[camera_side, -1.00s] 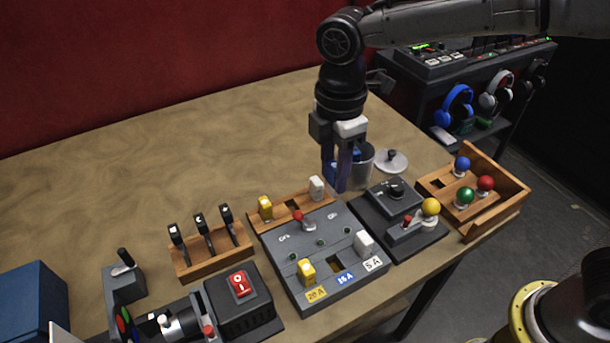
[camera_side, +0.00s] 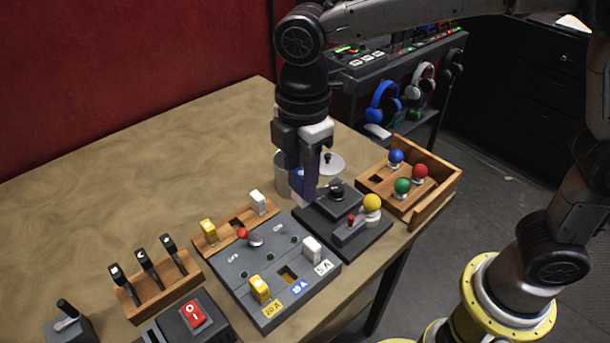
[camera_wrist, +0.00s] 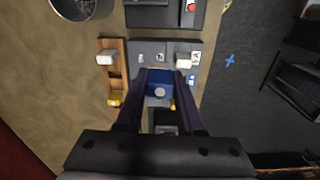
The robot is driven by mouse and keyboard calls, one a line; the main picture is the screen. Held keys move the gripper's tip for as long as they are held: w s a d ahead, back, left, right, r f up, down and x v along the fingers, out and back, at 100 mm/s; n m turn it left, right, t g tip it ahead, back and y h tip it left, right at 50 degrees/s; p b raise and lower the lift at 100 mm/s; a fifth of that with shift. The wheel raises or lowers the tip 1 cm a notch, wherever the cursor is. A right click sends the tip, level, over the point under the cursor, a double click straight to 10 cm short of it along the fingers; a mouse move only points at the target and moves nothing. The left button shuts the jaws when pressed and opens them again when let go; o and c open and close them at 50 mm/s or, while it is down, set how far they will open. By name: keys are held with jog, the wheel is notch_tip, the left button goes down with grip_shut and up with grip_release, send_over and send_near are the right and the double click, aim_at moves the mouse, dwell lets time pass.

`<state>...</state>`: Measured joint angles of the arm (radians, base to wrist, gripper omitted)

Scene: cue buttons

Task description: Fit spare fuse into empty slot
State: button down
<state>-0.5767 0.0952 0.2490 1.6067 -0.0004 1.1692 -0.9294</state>
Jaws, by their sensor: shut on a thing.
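My gripper (camera_side: 308,196) is shut on a blue fuse (camera_wrist: 157,84), held in the air above the bench. In the side view the fuse (camera_side: 297,182) is partly hidden by the fingers. The grey fuse panel (camera_side: 235,272) has an empty slot (camera_side: 289,275) above a blue 15 A label (camera_side: 299,287). A yellow fuse (camera_side: 260,289) stands left of that slot and a white fuse (camera_side: 312,249) stands right of it. In the wrist view the fingers and fuse hide part of the panel.
A wooden rack (camera_side: 226,238) behind the panel holds a yellow fuse (camera_side: 208,231) and a white fuse (camera_side: 258,202) around an empty hole. The panel carries a red-tipped lever (camera_side: 245,235). A dial box (camera_side: 336,196) and a joystick box (camera_side: 372,235) stand to the right.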

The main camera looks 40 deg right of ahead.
jog(key=shift+n, duration=0.4)
jog(key=shift+s+a+f, duration=0.75)
jog(key=shift+a+f, duration=0.45)
jog(key=shift+f, duration=0.1)
jog(key=shift+s+a+f, duration=0.7)
jog(key=shift+a+f, duration=0.5)
jog(key=shift+f, duration=0.15)
jog(key=shift+s+a+f, duration=0.75)
jog(key=shift+a+f, duration=0.45)
jog(key=shift+f, duration=0.1)
jog(key=shift+f, duration=1.65)
jog(key=shift+c, duration=1.4)
grip_release()
notch_tip(320, 180, up, 7)
